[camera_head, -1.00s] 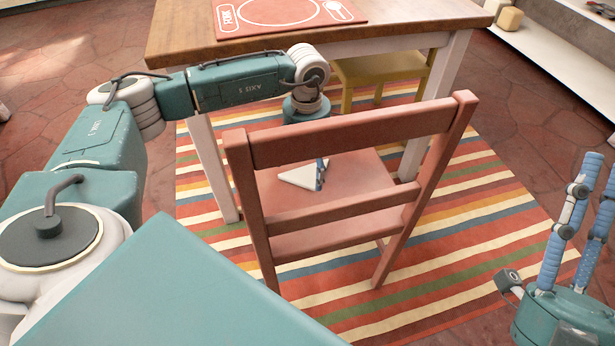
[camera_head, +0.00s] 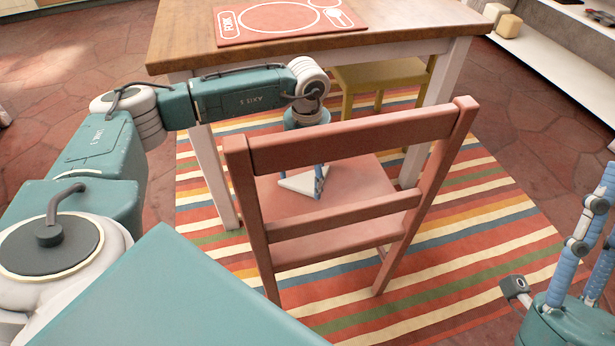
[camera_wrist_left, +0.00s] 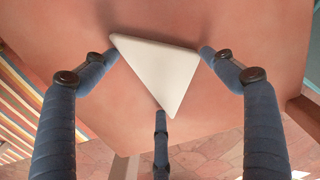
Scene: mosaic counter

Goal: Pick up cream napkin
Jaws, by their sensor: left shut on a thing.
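The cream napkin (camera_head: 297,184) is a folded, pale triangle at the seat of the pink chair (camera_head: 345,188). In the left wrist view the napkin (camera_wrist_left: 158,72) lies between my fingers, with fingertips against its two upper corners and a third at its lower point. My left gripper (camera_head: 318,181) reaches down behind the chair's backrest and is shut on the napkin. I cannot tell whether the napkin is clear of the seat. My right gripper (camera_head: 590,235) is at the right edge, empty, its fingers apart and partly cut off.
A wooden table (camera_head: 400,38) with a red placemat (camera_head: 235,33) stands behind the chair. The chair's backrest (camera_head: 360,137) is in front of my left gripper. A yellow chair (camera_head: 378,75) is under the table. A striped rug (camera_head: 465,245) covers the floor.

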